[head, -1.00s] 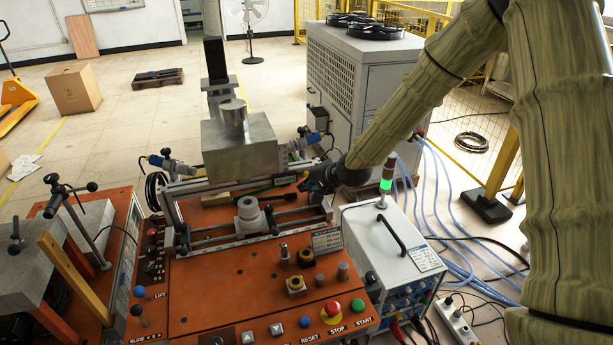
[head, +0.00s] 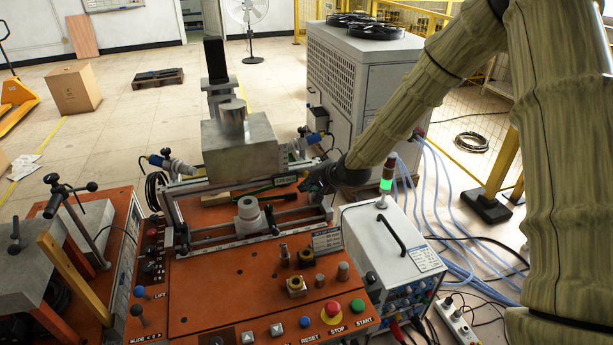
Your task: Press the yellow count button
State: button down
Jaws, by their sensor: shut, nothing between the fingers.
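My gripper (head: 308,185) is at the back right of the orange induction heater bench (head: 225,285). It is dark, shut and empty, with its fingertips close to the right end of a small counter display (head: 285,180) with green digits. I cannot make out the yellow count button clearly; it seems to be hidden by or very close to my fingertips. I cannot tell whether the fingertips touch anything.
A grey metal block (head: 240,147) stands behind the clamp rails. A red stop button (head: 332,308) on a yellow base and a green start button (head: 358,305) are on the front panel. A white power unit (head: 395,250) with a black handle stands to the right.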

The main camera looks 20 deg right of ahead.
jog(key=shift+w, duration=0.2)
jog(key=shift+w, duration=0.25)
jog(key=shift+w, duration=0.45)
dwell(1.1)
jog(key=shift+s, duration=0.85)
jog(key=shift+s+p, duration=0.35)
jog(key=shift+s, duration=2.15)
